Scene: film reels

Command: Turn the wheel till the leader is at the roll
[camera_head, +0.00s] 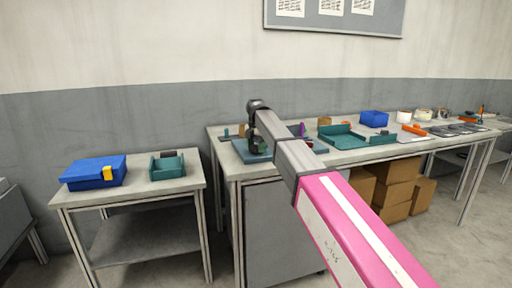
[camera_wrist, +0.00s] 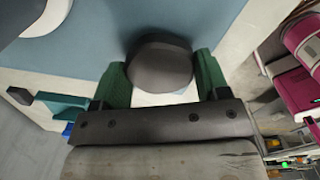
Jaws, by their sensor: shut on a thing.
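My gripper (camera_wrist: 161,72) has its two green fingers on either side of a dark, rounded knob (camera_wrist: 160,58) and is shut on it. The knob stands over a blue-grey surface (camera_wrist: 100,45). I cannot tell from this view whether the knob belongs to the wheel. A pale round-edged part (camera_wrist: 48,18) shows at the top left of the wrist view, cut off by the frame. In the head view my arm reaches to a teal device (camera_head: 240,150) at the near left end of the long bench, and hides much of it. The leader and the roll cannot be made out.
The long bench (camera_head: 222,166) carries a teal tray (camera_head: 345,142), a blue box (camera_head: 374,118) and small items further right. A smaller table (camera_head: 135,187) at the left holds a blue case (camera_head: 93,174) and a teal holder (camera_head: 167,170). Cardboard boxes (camera_head: 396,192) stand under the bench.

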